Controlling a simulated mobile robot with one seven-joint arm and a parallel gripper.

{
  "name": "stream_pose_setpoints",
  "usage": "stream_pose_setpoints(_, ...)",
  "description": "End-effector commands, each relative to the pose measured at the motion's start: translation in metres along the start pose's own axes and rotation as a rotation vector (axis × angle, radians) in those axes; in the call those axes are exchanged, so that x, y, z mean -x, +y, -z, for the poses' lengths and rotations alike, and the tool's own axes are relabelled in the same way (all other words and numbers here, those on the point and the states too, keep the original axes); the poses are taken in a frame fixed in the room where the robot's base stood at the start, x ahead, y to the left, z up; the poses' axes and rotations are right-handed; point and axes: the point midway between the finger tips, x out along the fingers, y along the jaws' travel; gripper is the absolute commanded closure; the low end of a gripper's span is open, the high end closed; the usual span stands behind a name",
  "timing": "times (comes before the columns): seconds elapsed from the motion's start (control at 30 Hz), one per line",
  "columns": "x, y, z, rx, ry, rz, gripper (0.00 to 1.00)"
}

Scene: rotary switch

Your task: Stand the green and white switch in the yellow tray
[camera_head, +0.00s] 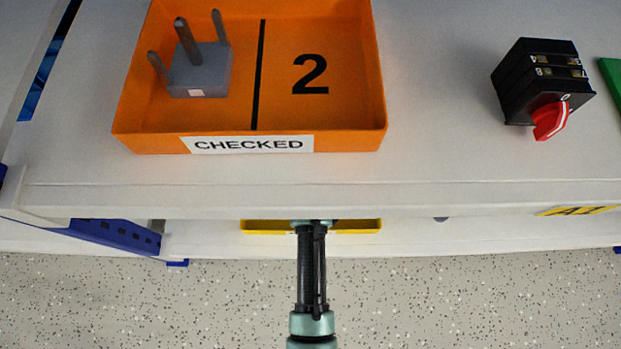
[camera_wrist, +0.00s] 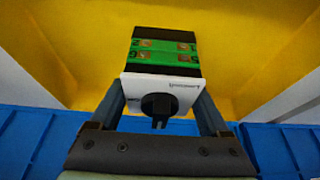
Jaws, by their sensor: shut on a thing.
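The green and white switch (camera_wrist: 163,62) shows in the wrist view, with a black and green body, a white face plate and a black knob. My gripper (camera_wrist: 163,108) is shut on it, one finger on each side of the white plate. The yellow tray (camera_wrist: 235,60) fills the background behind the switch. In the head view only a thin strip of the yellow tray (camera_head: 262,226) shows below the table's front edge. My arm reaches under that edge there, so the gripper and the switch are hidden. I cannot tell whether the switch touches the tray floor.
On the upper surface, an orange tray (camera_head: 350,141) marked CHECKED holds a grey pronged block (camera_head: 203,72). A black switch with a red knob (camera_head: 543,85) stands to its right. Blue bins (camera_wrist: 22,140) flank the lower corners in the wrist view.

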Motion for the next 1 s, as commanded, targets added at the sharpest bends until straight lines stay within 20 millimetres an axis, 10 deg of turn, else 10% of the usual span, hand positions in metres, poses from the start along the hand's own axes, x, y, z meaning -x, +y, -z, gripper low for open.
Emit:
stream_pose_setpoints(0.27, -0.002, 0.000, -0.001, 0.000, 0.002, 0.000, 0.90)
stream_pose_setpoints(0.3, -0.002, 0.000, -0.001, 0.000, 0.000, 0.000, 0.13)
stream_pose_setpoints(0.37, -0.002, 0.000, -0.001, 0.000, 0.000, 0.000, 0.02)
stream_pose_setpoints(0.67, 0.000, 0.000, 0.000, 0.000, 0.002, 0.000, 0.00)
stream_pose_setpoints(1.0, 0.049, 0.000, 0.003, 0.000, 0.001, 0.000, 0.00)
